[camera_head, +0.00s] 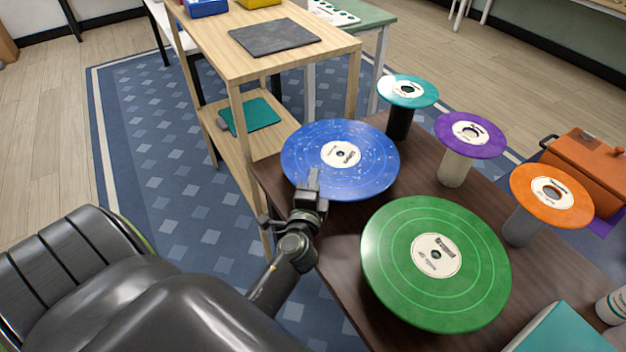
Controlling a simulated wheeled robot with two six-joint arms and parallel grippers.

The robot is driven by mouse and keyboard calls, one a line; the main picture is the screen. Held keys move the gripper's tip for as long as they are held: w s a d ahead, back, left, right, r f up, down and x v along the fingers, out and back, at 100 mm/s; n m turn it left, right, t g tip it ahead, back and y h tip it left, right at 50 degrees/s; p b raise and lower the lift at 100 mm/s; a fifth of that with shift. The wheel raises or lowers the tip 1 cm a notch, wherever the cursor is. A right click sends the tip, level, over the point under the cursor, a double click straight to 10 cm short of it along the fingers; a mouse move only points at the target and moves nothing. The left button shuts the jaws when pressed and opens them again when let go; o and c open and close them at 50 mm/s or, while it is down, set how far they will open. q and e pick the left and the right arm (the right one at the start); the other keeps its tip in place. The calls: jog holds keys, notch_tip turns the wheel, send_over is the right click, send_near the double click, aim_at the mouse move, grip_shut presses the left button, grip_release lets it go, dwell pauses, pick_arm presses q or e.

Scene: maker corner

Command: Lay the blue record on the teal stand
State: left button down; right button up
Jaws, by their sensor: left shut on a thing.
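The blue record (315,160) is a large speckled disc with a white label, at the centre of the head view. My left gripper (313,183) is shut on its near edge. The record looks roughly level over the far left end of the dark table; what is beneath it is hidden. The teal stand (424,91) is behind and to the right of the record, a teal round top with a white label on a black post. The record and the stand top are apart in the picture. My right gripper is not in view.
A green record (400,260) is at the front of the dark table (345,290). A purple-topped stand (490,145) and an orange-topped stand (530,205) stand to the right. A wooden shelf unit (215,62) is behind at the left. An orange box (590,160) is at far right.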

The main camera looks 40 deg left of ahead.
pick_arm(q)
jog(key=shift+f, duration=0.1)
jog(key=c, duration=1.9)
grip_release()
